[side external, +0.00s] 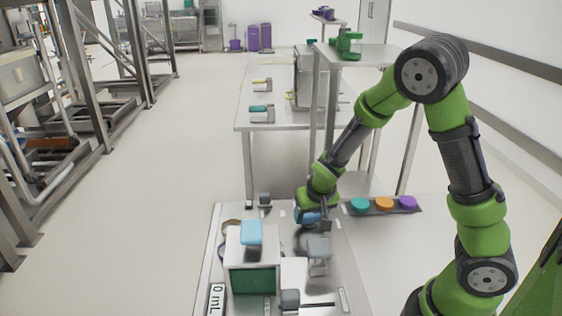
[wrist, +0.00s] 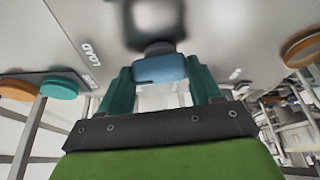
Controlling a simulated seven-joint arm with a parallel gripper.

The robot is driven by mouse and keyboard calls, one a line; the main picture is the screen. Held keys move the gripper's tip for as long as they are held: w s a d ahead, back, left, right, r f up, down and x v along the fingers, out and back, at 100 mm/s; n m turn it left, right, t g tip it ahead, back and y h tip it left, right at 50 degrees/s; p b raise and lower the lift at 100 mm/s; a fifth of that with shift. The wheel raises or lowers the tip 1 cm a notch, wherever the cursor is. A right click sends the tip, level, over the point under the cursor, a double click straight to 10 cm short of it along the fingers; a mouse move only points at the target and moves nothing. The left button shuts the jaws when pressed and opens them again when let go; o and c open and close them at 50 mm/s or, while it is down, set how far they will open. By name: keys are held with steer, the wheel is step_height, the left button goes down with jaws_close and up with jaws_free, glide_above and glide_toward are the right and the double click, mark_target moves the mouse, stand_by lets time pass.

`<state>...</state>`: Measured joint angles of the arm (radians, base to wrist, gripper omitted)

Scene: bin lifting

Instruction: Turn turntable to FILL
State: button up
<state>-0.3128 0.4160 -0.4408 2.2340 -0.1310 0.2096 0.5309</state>
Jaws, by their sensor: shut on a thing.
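My gripper (wrist: 160,82) has two teal fingers, one on each side of a blue handle (wrist: 158,68), and is shut on it. The handle joins a dark rounded part behind it in the wrist view. In the side external view my gripper (side external: 314,222) is low over the bench, with the blue handle (side external: 307,216) at its fingers. A LOAD label (wrist: 87,53) is printed left of the handle in the wrist view. A smaller label (wrist: 235,73) to the right is too small to read. The turntable itself cannot be made out clearly; my gripper and arm hide part of that area.
On the bench (side external: 345,272) stand a green-and-white box (side external: 253,278) with a light blue block (side external: 252,232) on top, and a grey fixture (side external: 318,250) close in front of my gripper. A strip with teal, orange (side external: 384,204) and purple buttons lies to the right.

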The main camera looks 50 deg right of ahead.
steer(key=n, duration=0.1)
steer(key=n+y, duration=0.1)
steer(key=n, duration=0.1)
steer(key=n+y, duration=0.1)
steer(key=n, duration=0.1)
steer(key=shift+d+r+t, duration=0.1)
steer(key=shift+d+t, duration=0.2)
steer(key=shift+t, duration=0.1)
steer(key=n+y, duration=0.1)
steer(key=n, duration=0.1)
steer(key=n+y, duration=0.1)
steer(key=n, duration=0.2)
steer(key=shift+w+n, duration=0.15)
steer(key=shift+n, duration=0.15)
steer(key=o, duration=1.1)
steer(key=shift+c, duration=0.2)
steer(key=v, duration=1.6)
steer(key=shift+d+r, duration=0.2)
steer(key=shift+r, duration=0.25)
